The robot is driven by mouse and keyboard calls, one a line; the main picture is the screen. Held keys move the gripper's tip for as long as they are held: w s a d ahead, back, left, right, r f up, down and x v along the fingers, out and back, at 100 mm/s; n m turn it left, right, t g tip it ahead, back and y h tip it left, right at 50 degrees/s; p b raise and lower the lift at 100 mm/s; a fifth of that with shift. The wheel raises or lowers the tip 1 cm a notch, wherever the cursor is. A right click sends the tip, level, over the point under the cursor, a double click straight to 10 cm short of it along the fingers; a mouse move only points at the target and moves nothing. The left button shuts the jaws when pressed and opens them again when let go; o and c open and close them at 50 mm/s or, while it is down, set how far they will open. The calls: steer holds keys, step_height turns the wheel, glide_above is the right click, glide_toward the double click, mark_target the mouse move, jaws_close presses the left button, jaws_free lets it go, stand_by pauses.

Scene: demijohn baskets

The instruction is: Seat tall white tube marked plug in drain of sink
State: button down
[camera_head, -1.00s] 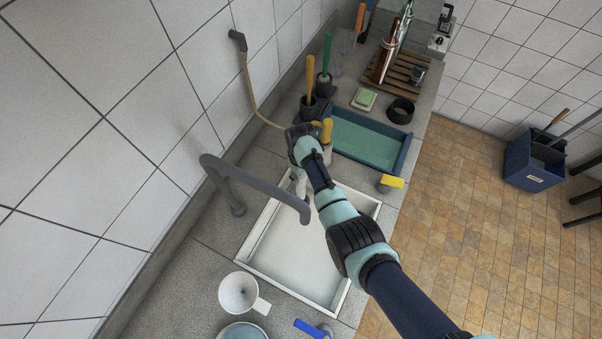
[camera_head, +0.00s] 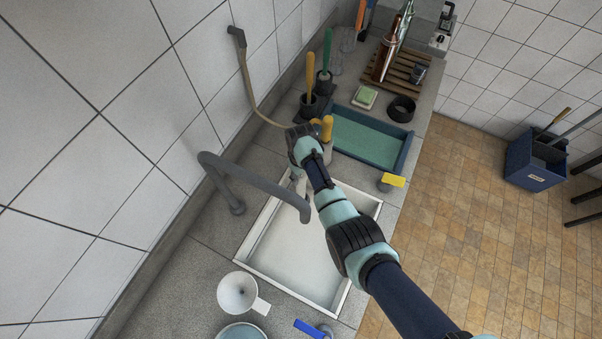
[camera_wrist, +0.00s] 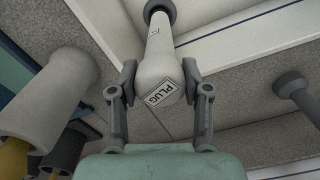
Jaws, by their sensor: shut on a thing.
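The tall white tube (camera_wrist: 155,60) carries a "PLUG" label on its near end in the wrist view and has a dark grey ring at its far end. My gripper (camera_wrist: 160,80) is shut on it, one finger on each side. In the head view the tube (camera_head: 300,182) shows only partly, beside my wrist, over the upper left part of the sink. The sink (camera_head: 290,262) is a white rectangular basin set in the grey counter. Its drain is not visible; my arm and the tube cover part of the basin. Whether the tube touches the sink cannot be told.
A grey curved faucet (camera_head: 250,178) arches over the sink close to my gripper. Another white tube with a yellow top (camera_head: 326,128) stands behind my wrist and shows large in the wrist view (camera_wrist: 55,95). A blue tray (camera_head: 365,140), white funnel (camera_head: 237,292) and yellow-topped item (camera_head: 392,181) surround the sink.

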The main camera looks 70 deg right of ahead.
steer(key=shift+f+b, duration=0.65)
steer(key=shift+f, duration=0.25)
steer(key=shift+r+p, duration=0.2)
steer(key=shift+p, duration=0.25)
stand_by(2.6)
steer(key=shift+r, duration=0.15)
steer(key=shift+r+p, duration=2.8)
steer(key=shift+p, duration=0.05)
step_height(320, 180, up, 10)
steer(key=p, duration=1)
steer(key=shift+f, duration=0.15)
